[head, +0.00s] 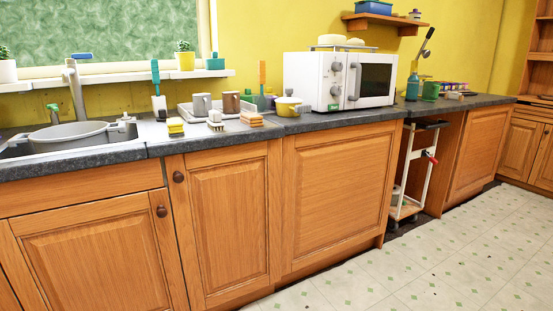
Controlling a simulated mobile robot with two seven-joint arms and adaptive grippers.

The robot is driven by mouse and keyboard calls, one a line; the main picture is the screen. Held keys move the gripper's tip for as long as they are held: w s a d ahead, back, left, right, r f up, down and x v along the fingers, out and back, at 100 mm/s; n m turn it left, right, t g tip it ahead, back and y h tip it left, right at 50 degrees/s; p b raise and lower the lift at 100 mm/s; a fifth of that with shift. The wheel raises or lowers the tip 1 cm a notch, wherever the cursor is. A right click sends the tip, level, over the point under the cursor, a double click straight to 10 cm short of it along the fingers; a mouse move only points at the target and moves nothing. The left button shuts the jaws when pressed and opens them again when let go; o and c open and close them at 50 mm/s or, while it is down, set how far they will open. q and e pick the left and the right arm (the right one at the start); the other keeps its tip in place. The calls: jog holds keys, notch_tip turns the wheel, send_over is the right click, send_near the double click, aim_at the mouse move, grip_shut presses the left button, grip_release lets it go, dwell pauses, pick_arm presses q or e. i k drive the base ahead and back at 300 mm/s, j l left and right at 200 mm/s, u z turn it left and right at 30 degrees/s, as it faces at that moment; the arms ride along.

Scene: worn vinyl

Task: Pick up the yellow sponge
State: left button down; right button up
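The yellow sponge (175,126) lies on the dark countertop just right of the sink, near the front edge. It has a darker layer and looks small from here. A stack of orange-tan pieces (251,118), perhaps other sponges, sits further right by the counter's front edge. Neither of my grippers shows in the head view.
A brush (216,124) and a white tray with mugs (201,104) stand right of the sponge. The sink (75,135) with its tap (75,88) is to the left. A white microwave (338,80) stands further right. The floor (420,265) before the cabinets is clear.

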aim_at(175, 129)
jog(key=i+j+z, duration=0.2)
jog(key=i+j, duration=0.2)
jog(key=i+j+z, duration=0.25)
jog(key=j, duration=0.25)
jog(key=i, duration=0.1)
